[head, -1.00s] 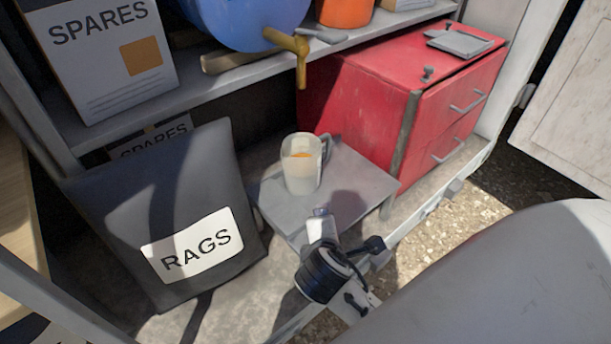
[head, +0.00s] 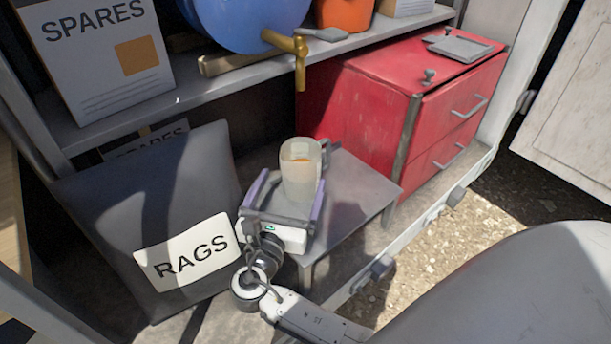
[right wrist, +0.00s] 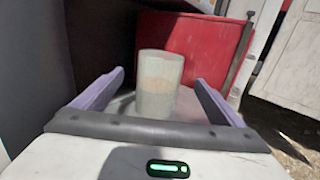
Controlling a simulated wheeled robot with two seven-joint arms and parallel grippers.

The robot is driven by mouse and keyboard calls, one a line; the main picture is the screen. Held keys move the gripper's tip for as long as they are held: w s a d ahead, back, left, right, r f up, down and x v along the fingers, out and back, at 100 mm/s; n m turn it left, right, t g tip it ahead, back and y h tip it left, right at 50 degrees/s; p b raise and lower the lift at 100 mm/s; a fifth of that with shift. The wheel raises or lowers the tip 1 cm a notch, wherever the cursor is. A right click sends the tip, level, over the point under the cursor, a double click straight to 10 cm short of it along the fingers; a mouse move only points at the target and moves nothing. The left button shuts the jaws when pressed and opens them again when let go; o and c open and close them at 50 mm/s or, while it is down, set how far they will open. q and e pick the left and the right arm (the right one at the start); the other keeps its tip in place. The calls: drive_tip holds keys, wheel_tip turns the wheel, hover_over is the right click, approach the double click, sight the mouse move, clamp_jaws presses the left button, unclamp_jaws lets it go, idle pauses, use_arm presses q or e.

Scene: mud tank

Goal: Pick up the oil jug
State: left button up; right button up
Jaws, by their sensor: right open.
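The oil jug (head: 301,168) is a translucent, pale cylinder with a grey handle and some orange liquid inside. It stands upright on a small grey stand (head: 350,192). My right gripper (head: 289,189) is open, with its two purple fingers on either side of the jug. In the right wrist view the jug (right wrist: 159,85) stands between and slightly beyond the open fingers (right wrist: 158,92), with a gap on each side. The lower part of the jug is hidden by the gripper in the head view. My left gripper is not in view.
A dark bag labelled RAGS (head: 150,200) leans just left of my right gripper. A red drawer cabinet (head: 360,110) stands behind and right of the jug. A shelf (head: 215,88) above holds a blue barrel (head: 235,22) with a brass tap (head: 298,55) overhanging near the jug.

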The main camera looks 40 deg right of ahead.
sight(296, 170)
drive_tip(key=shift+w+d, duration=0.3)
drive_tip(key=shift+d, duration=0.05)
drive_tip(key=x, duration=0.6)
drive_tip(key=shift+w+d+b, duration=0.2)
drive_tip(key=shift+d+b, duration=0.1)
drive_tip(key=shift+b, duration=0.05)
drive_tip(key=c, duration=2)
drive_tip(key=shift+r, duration=0.2)
drive_tip(key=shift+c, duration=0.6)
